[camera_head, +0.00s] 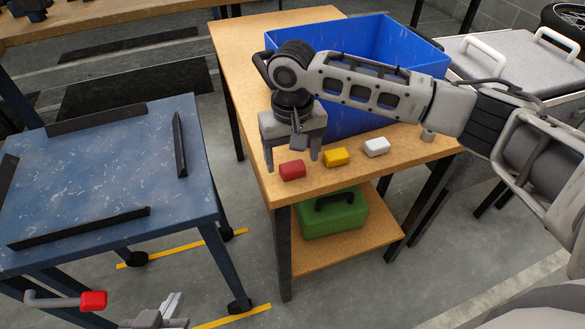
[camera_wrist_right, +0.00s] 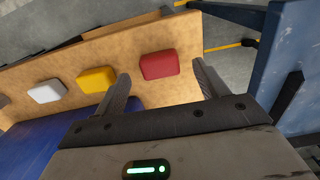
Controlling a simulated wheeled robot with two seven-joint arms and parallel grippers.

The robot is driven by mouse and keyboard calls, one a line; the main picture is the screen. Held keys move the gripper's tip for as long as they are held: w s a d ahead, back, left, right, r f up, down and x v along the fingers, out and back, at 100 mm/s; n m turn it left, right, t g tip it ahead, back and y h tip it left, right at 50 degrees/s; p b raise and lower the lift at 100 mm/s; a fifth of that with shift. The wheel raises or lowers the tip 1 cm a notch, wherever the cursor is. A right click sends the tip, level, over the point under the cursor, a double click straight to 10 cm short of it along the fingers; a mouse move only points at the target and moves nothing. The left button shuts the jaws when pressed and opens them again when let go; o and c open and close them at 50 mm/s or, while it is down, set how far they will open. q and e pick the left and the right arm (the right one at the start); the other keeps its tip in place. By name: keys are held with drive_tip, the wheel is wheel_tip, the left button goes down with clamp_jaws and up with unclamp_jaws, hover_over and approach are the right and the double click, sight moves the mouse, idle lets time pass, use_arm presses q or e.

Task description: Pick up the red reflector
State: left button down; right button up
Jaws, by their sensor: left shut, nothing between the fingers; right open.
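The red reflector (camera_head: 292,170) lies near the front left corner of the wooden table (camera_head: 235,60). My right gripper (camera_head: 292,158) points down just above it, open and empty. In the right wrist view the red reflector (camera_wrist_right: 160,65) shows between the two fingertips of my right gripper (camera_wrist_right: 163,78), beyond them and apart from both. My left gripper (camera_head: 172,304) is low at the bottom edge of the head view, shut and empty, far from the reflector and partly cut off.
A yellow reflector (camera_head: 335,157) and a white one (camera_head: 376,147) lie in a row to the right. A blue bin (camera_head: 370,40) stands behind them. A green case (camera_head: 333,215) is on the lower shelf. A blue table (camera_head: 100,180) with black strips stands left.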

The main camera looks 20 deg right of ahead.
wheel_tip(320, 180, down, 2)
drive_tip(key=shift+c, duration=0.3)
drive_tip(key=c, duration=1)
drive_tip(key=shift+r, duration=0.1)
